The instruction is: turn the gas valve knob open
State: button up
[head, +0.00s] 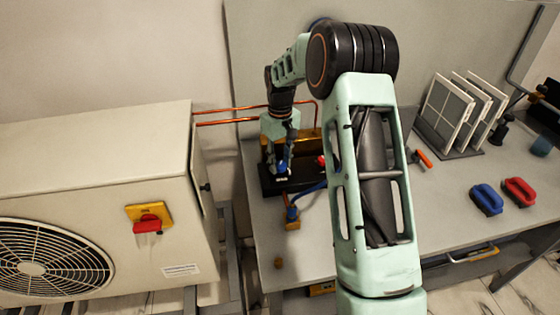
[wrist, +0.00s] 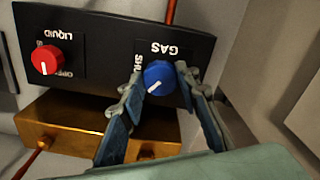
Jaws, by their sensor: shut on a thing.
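The gas valve knob (wrist: 158,77) is a round blue knob with a white pointer line, on a black panel (wrist: 110,35) marked GAS. Its line points to the lower left in the wrist view. The word SHUT beside it is partly covered by a finger. My gripper (wrist: 160,84) has one finger on each side of the blue knob and is shut on it. In the head view my gripper (head: 282,166) reaches down to the black panel, and little of the blue knob shows between the fingers.
A red knob (wrist: 46,60) marked LIQUID sits left of the blue one in the wrist view. A brass block (wrist: 70,130) lies below the panel. An outdoor unit (head: 100,190) stands left of the bench. Blue (head: 487,199) and red (head: 519,191) handled items lie at right.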

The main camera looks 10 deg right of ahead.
aim_at(280, 165)
jog(key=n, duration=0.3)
jog(key=shift+n, duration=0.3)
jog(key=shift+w+n+p, duration=0.1)
jog(key=shift+n+p, duration=0.35)
jog(key=shift+n, duration=1.35)
jog(key=o, duration=1.1)
jog(key=shift+o, duration=0.2)
notch_tip(280, 165, up, 12)
